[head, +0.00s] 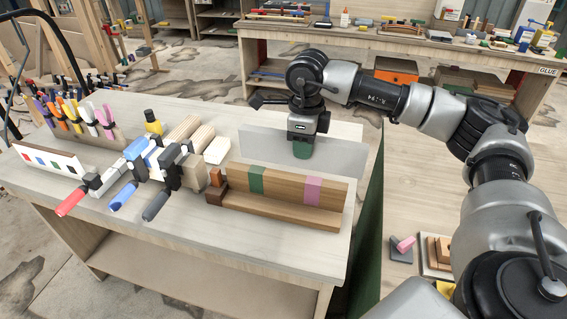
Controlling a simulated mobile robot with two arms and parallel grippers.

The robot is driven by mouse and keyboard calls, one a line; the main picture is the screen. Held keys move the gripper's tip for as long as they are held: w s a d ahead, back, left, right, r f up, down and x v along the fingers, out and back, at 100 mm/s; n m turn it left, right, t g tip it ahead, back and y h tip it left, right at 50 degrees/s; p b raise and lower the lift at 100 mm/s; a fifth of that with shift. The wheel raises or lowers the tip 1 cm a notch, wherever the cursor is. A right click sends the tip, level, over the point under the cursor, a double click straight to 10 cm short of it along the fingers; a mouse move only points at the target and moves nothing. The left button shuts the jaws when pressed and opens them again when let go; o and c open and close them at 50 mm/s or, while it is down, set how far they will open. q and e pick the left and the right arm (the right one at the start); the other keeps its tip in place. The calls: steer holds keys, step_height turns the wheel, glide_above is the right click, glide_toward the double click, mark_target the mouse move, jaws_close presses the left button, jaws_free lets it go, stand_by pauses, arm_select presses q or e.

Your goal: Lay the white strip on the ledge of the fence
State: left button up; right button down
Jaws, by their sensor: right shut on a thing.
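The fence (231,181) is a brown wooden board on the workbench with a green band and a pink band on its face. Its ledge (275,207) runs along the front at the foot of the board. The white strip (345,157) is a long pale panel, on edge just behind the fence. My right gripper (303,150) reaches down from above and is shut on the strip near its middle. A green part shows at its tip; the far finger is hidden by the strip. I cannot tell whether the strip touches the bench. My left gripper is not in view.
Several clamps (127,188) with red, blue and grey handles lie left of the fence, beside a white block (217,150). More coloured clamps stand in a rack (90,130) at far left. The ledge looks bare. A cluttered bench (400,45) stands behind.

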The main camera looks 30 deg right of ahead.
mark_target(284, 164)
steer(key=shift+w+a+f+p, duration=0.25)
steer(key=shift+w+a+f, duration=0.1)
steer(key=shift+w+a, duration=0.3)
steer(key=shift+w+a+f+p, duration=0.2)
steer(key=shift+w+a+f, duration=0.15)
steer(key=shift+w+a, duration=0.25)
steer(key=shift+w+a+f, duration=0.35)
steer(key=shift+f, duration=0.1)
step_height(284, 164, down, 3)
steer(key=shift+d+f+p, duration=0.15)
steer(key=shift+p, duration=0.85)
steer(key=shift+f, duration=0.4)
steer(key=shift+f+b, duration=0.65)
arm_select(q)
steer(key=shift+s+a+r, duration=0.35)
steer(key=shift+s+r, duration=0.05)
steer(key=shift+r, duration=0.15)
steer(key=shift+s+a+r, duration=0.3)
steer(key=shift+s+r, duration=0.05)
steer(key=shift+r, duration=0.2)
arm_select(e)
steer(key=c, duration=0.9)
jaws_free()
steer(key=shift+r, duration=0.1)
